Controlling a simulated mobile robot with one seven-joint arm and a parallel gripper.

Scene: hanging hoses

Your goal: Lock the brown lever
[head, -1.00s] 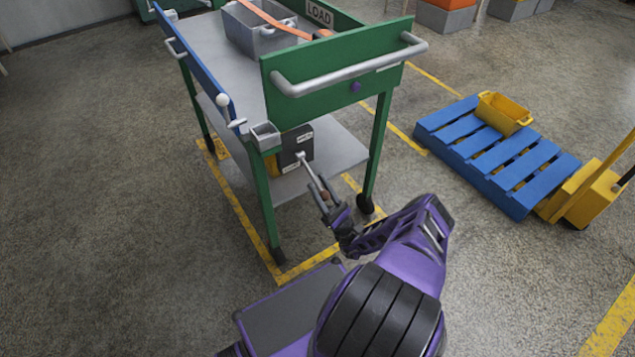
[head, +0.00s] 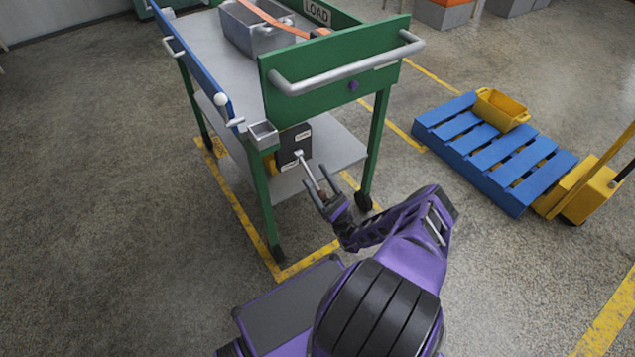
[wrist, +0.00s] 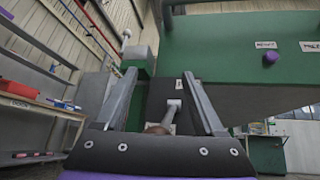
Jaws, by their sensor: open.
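The brown lever (head: 307,168) is a pale metal rod on the dark box under the cart's near end; it points down toward me. In the wrist view its shaft (wrist: 172,112) and brown knob (wrist: 157,129) lie between my fingers, with the knob deep near the palm. My gripper (head: 318,173) is open around the lever's lower end; it also shows in the wrist view (wrist: 161,76). I cannot tell whether either finger touches the lever. The dark box (head: 295,143) carries small labels, too small to read.
A blue pallet (head: 490,150) with a yellow bin (head: 502,108) lies to the right. Floor on the left is clear.

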